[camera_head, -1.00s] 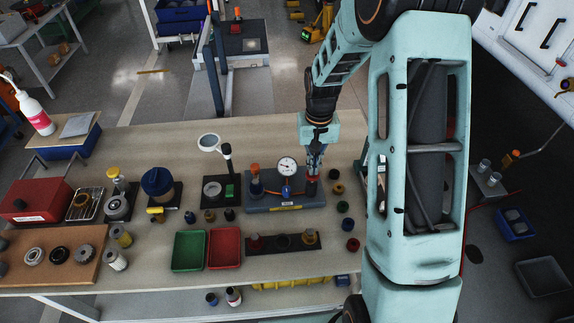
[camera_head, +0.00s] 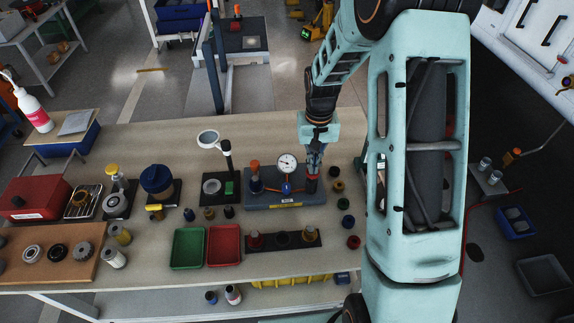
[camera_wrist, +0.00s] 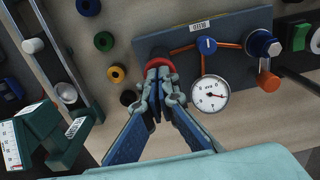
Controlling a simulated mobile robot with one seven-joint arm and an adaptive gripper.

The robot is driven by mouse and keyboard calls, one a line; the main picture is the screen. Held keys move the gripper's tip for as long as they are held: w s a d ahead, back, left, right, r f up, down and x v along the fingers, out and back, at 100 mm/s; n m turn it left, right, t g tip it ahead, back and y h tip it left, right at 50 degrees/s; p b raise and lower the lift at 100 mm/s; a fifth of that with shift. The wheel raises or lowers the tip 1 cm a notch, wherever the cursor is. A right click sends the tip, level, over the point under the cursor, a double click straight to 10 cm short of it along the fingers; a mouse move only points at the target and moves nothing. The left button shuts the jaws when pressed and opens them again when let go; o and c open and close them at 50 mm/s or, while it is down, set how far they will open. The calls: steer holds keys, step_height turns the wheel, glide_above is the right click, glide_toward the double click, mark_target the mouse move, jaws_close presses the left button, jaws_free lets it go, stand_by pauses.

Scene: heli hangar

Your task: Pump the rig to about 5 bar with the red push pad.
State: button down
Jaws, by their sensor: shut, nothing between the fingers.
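The rig is a blue-grey plate (camera_head: 262,203) on the bench with a white dial gauge (camera_head: 287,162), a blue knob and an orange-handled part at its left end. In the wrist view the gauge (camera_wrist: 209,94) faces me; its needle points to the lower right, but the number is too small to read surely. The red push pad (camera_wrist: 158,61) shows as a red rim around my fingertips. My gripper (camera_wrist: 160,76) is shut and empty, its tips at the pad; I cannot tell how firmly they touch. In the head view my gripper (camera_head: 314,176) stands over the plate's right end.
Small coloured rings lie right of the rig, including a red one (camera_head: 353,242). A green tray (camera_head: 188,248), a red tray (camera_head: 224,246) and a dark strip with knobs (camera_head: 283,241) lie in front. A magnifier stand (camera_head: 227,165) stands to the left.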

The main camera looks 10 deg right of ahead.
steer(key=shift+f+b, duration=0.75)
steer(key=shift+f, duration=0.45)
steer(key=shift+r, duration=0.15)
steer(key=shift+r+p, duration=1.1)
steer(key=shift+r, duration=0.55)
steer(key=shift+f, duration=0.2)
steer(key=shift+s+f+b, duration=0.1)
steer(key=shift+f+b, duration=1.25)
steer(key=shift+f, duration=0.2)
steer(key=shift+r+p, duration=1.1)
steer(key=shift+r, duration=0.6)
steer(key=shift+f, duration=0.25)
